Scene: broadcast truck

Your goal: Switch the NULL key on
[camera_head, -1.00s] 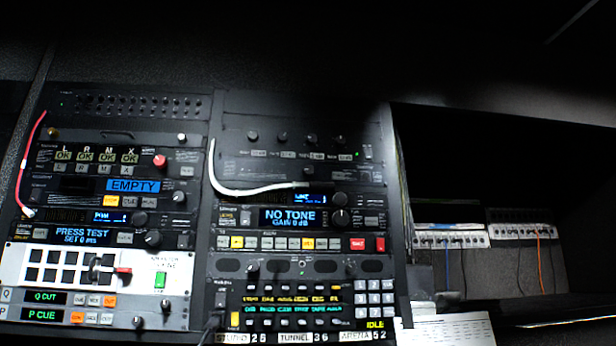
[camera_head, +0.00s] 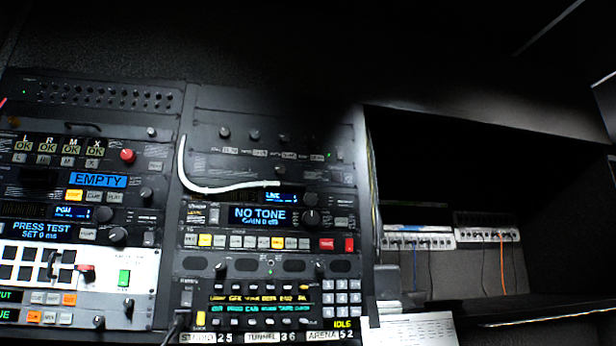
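No label that I can read says NULL, so I cannot tell which key it is. The right rack holds a unit with a blue display (camera_head: 261,215) reading "NO TONE" and "GAIN 0 dB". Below it runs a row of small keys (camera_head: 249,242), some lit yellow, with red ones at the right end; their lettering is too small to read. The left rack has a display (camera_head: 98,180) reading "EMPTY" and another display (camera_head: 42,230) reading "PRESS TEST". Neither of my grippers is in view.
A white cable (camera_head: 184,166) hangs across the right rack's front. A white switch panel (camera_head: 140,264) with a green key is at lower left. A paper sheet (camera_head: 415,330) lies at the bottom. A dark recess with patch boxes (camera_head: 418,238) is on the right.

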